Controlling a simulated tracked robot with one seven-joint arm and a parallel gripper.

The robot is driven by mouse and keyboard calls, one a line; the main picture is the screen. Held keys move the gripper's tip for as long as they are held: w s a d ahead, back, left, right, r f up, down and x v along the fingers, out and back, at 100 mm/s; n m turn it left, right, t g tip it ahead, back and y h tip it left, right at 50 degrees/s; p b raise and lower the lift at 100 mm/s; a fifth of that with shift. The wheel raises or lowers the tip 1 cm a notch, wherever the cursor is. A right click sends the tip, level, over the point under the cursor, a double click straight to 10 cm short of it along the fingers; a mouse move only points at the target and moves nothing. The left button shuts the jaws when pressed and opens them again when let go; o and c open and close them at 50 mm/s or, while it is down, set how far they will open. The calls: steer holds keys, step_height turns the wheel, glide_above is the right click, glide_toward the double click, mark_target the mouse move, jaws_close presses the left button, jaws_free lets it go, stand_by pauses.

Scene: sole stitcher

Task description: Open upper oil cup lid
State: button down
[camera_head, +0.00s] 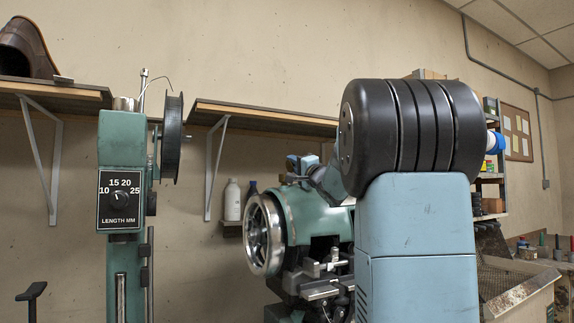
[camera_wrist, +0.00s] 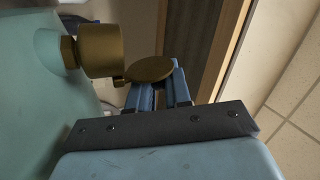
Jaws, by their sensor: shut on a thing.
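The upper oil cup (camera_wrist: 101,50) is a brass cylinder in the wrist view, joined by a brass hex nut to the green machine body (camera_wrist: 35,110). Its round brass lid (camera_wrist: 150,69) stands swung away from the cup's mouth, tilted, with a small brass hinge piece between them. My gripper (camera_wrist: 163,80) has blue fingers that reach up to the lid and are shut on it. The lid hides part of the fingertips. In the head view the cup and lid cannot be made out; my arm covers part of the green machine (camera_head: 320,215).
In the head view, a bright handwheel (camera_head: 263,235) is on the machine's left side. A green post with a length dial (camera_head: 120,197) and a black reel (camera_head: 172,138) stands at left. Wall shelves (camera_head: 262,117) run behind. A white bottle (camera_head: 233,200) stands at the back.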

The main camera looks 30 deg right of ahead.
steer(key=shift+d+f+m+h, duration=0.2)
steer(key=shift+m+h, duration=0.3)
steer(key=shift+m, duration=0.35)
steer(key=shift+d+f+m+h, duration=0.15)
steer(key=shift+m+h, duration=0.35)
steer(key=shift+m, duration=0.35)
steer(key=c, duration=1.2)
jaws_free()
steer(key=shift+r, duration=0.1)
steer(key=shift+o, duration=0.2)
steer(key=shift+s, duration=0.1)
steer(key=v, duration=1.3)
steer(key=shift+s+f, duration=0.2)
steer(key=shift+f, duration=0.15)
